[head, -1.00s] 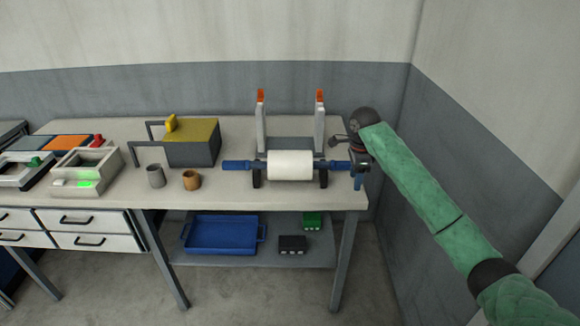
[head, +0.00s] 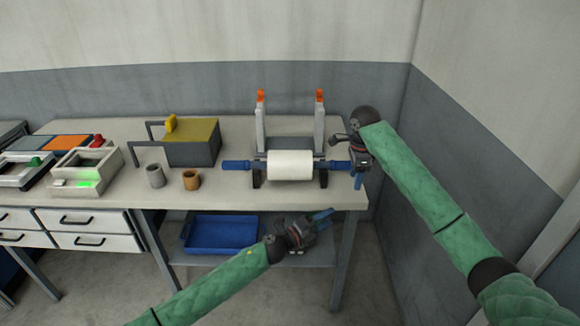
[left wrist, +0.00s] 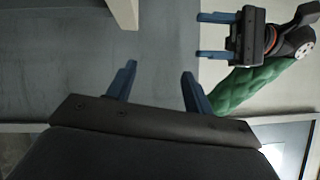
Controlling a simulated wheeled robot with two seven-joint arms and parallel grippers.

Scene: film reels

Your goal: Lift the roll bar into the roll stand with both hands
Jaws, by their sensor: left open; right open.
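The roll bar (head: 290,165) lies level on low dark supports near the table's front edge, with a white roll in its middle and a blue handle (head: 236,165) at each end. The roll stand (head: 261,125) stands behind it, with two pale uprights tipped in orange. My right gripper (head: 359,177) is open at the bar's right handle; whether its fingers straddle the handle is hard to tell. My left gripper (head: 322,217) is open and empty, in front of the table and below its top. Its spread blue fingers also show in the left wrist view (left wrist: 155,90), with my right gripper (left wrist: 215,36) at upper right.
A grey cup (head: 155,176) and a brown cup (head: 191,180) stand left of the bar. Behind them is a dark box with a yellow top (head: 191,143). A blue tray (head: 220,234) lies on the lower shelf. A wall closes off the right side.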

